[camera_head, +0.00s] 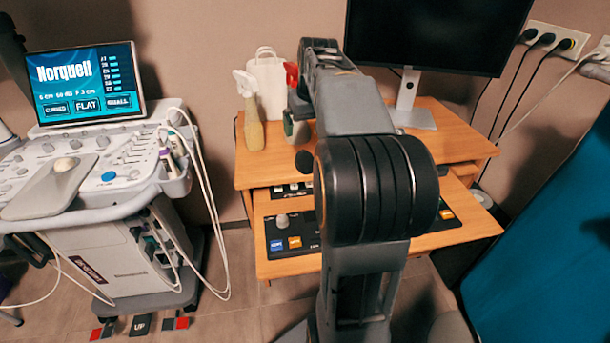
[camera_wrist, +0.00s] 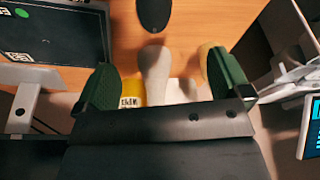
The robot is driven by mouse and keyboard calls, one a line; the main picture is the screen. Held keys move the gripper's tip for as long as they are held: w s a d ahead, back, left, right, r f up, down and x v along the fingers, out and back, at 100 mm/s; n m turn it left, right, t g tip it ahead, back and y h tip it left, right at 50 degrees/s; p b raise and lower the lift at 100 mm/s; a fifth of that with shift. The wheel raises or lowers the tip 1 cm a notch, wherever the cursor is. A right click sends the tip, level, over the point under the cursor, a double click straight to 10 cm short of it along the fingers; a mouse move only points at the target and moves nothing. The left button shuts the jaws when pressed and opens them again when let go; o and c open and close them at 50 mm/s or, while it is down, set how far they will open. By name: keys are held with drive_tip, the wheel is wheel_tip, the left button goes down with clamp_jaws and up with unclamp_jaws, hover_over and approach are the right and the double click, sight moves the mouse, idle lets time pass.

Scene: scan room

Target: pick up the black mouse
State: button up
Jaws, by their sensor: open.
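The black mouse (camera_wrist: 153,14) lies on the wooden desk at the top edge of the wrist view, partly cut off. In the head view it shows as a small dark oval (camera_head: 304,161) left of my arm. My gripper (camera_wrist: 165,78) is open, with green pads on its two fingers. The mouse lies beyond the fingertips in the wrist view, not between them. A pale bottle-like object (camera_wrist: 155,70) shows between the fingers; its distance from them is unclear. In the head view my arm hides most of the gripper.
A monitor (camera_head: 432,35) stands at the back right. A lower shelf holds a control panel (camera_head: 283,240). An ultrasound machine (camera_head: 85,165) stands left, a blue bed (camera_head: 560,230) right.

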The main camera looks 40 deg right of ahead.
drive_tip(key=b, duration=0.2)
hover_over(305, 156)
drive_tip(key=s, duration=0.2)
drive_tip(key=x, duration=0.2)
drive_tip(key=s+x, duration=0.1)
drive_tip(key=x, duration=0.2)
drive_tip(key=a+x, duration=0.1)
drive_tip(key=x, duration=0.1)
drive_tip(key=shift+s+f, duration=0.2)
drive_tip(key=shift+f, duration=0.35)
drive_tip(key=shift+b+x, duration=1.4)
drive_tip(key=shift+x, duration=1.6)
drive_tip(key=c, duration=1)
